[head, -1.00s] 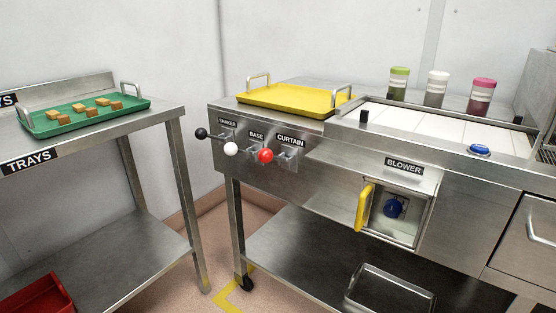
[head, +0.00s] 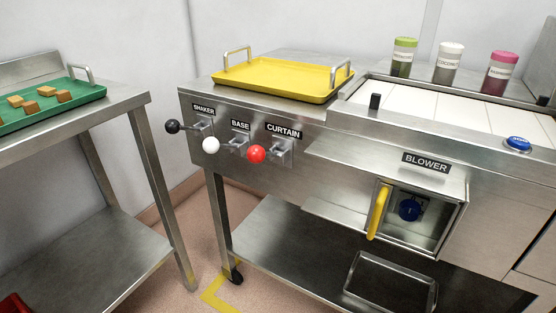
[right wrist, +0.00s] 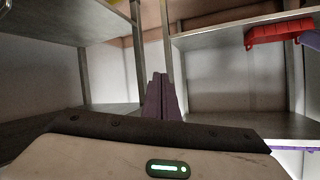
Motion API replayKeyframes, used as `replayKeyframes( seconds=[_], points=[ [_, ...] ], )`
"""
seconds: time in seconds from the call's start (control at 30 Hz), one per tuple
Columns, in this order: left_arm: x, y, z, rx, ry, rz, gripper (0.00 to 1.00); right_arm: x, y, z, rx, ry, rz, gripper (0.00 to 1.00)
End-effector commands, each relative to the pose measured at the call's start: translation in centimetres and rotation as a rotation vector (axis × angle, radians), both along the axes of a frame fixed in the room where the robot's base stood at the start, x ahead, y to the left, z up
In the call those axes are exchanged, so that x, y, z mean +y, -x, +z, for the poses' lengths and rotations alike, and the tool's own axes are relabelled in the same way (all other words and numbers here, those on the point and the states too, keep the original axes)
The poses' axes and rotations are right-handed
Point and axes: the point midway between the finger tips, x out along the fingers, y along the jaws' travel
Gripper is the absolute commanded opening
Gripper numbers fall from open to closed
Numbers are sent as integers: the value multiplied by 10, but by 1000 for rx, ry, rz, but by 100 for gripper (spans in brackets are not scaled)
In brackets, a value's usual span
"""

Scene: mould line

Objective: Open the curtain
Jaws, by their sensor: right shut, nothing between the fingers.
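The curtain lever has a red ball knob (head: 257,154) and sticks out to the left of its bracket under the CURTAIN label (head: 283,131) on the front panel of the steel machine. The white base knob (head: 211,145) and the black shaker knob (head: 172,126) are to its left on their own levers. My right gripper (right wrist: 160,80) shows in the right wrist view with its purple fingers together and empty, apart from any lever. Neither gripper is in the head view.
A yellow tray (head: 285,80) sits on the machine above the levers. The blower box (head: 450,215) with its yellow-handled door is at the right. A steel table (head: 128,97) with a green tray (head: 60,119) stands left. A red bin (right wrist: 278,32) shows in the right wrist view.

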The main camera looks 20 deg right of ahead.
Motion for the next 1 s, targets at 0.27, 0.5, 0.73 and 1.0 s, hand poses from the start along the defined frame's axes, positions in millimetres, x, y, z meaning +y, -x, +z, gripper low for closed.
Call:
replayKeyframes(
  seconds=[0.27,0.5,0.73,1.0],
  points=[
    [0,-4,5,-12,0,0,31,-35,-90,148,-610,-338,6,0],
    [0,-7,8,-23,1,0,31,-64,-93,224,-900,-521,71,0],
    [0,-7,9,-24,1,1,31,-68,-91,234,-940,-548,83,0],
    [0,-7,9,-24,1,1,31,-67,-94,237,-940,-546,82,0]
  ],
)
